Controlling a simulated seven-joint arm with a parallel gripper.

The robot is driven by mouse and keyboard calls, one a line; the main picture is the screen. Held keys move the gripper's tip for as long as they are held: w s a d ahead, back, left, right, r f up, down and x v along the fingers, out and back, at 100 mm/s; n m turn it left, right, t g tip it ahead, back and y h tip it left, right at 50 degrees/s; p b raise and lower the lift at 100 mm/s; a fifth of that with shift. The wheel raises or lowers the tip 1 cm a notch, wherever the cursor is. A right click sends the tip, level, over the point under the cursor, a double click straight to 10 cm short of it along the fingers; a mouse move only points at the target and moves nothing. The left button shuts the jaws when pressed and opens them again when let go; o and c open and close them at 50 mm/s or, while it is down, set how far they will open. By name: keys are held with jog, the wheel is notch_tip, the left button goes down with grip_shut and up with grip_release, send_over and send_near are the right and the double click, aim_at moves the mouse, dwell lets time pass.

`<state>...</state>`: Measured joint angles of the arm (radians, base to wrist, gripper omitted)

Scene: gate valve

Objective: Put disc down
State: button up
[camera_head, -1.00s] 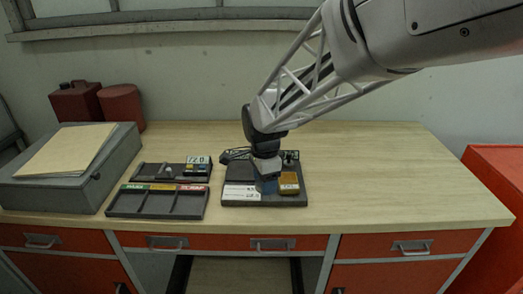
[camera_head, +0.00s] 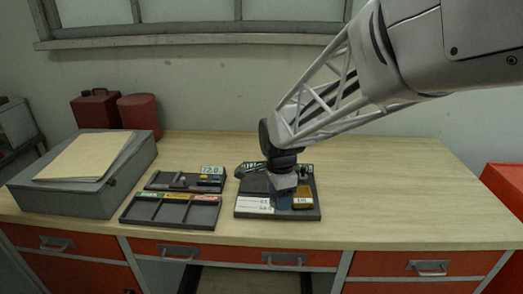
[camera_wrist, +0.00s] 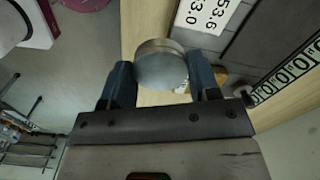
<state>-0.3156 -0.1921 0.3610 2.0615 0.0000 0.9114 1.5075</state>
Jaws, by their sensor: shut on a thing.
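The disc (camera_wrist: 160,64) is a round grey metal piece, seen in the wrist view between my two blue fingers. My gripper (camera_wrist: 162,80) is shut on it. In the head view my gripper (camera_head: 283,202) is low over the dark tray (camera_head: 246,213) with white number labels, and the disc cannot be made out there. I cannot tell whether the disc touches the tray. To the left is a dark sorting tray (camera_head: 172,212) with green, yellow and red labels over three compartments, which look empty.
Behind the sorting tray stands a dark device with a "72.0" display (camera_head: 212,170). A brown-yellow block (camera_head: 302,197) sits beside my fingers. A grey case (camera_head: 70,195) with a folder (camera_head: 85,160) and red containers (camera_head: 138,112) stand left. The table's right side (camera_head: 400,190) is clear.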

jog(key=w+a+n, duration=0.2)
jog(key=a+n, duration=0.1)
jog(key=w+a+r+n, duration=0.1)
jog(key=w+a+n, duration=0.1)
jog(key=n, duration=0.1)
jog(key=w+a+n, duration=0.2)
jog(key=w+a, duration=0.1)
jog(key=shift+a+r+n, duration=0.25)
jog(key=shift+a+n, duration=0.1)
jog(key=shift+n, duration=0.05)
jog(key=w+a+n, duration=0.6)
jog(key=a+n, duration=0.4)
jog(key=a, duration=0.1)
jog(key=n, duration=1.6)
send_over(167, 178)
jog(key=shift+f, duration=0.2)
jog(key=shift+f, duration=2)
jog(key=shift+f, duration=2)
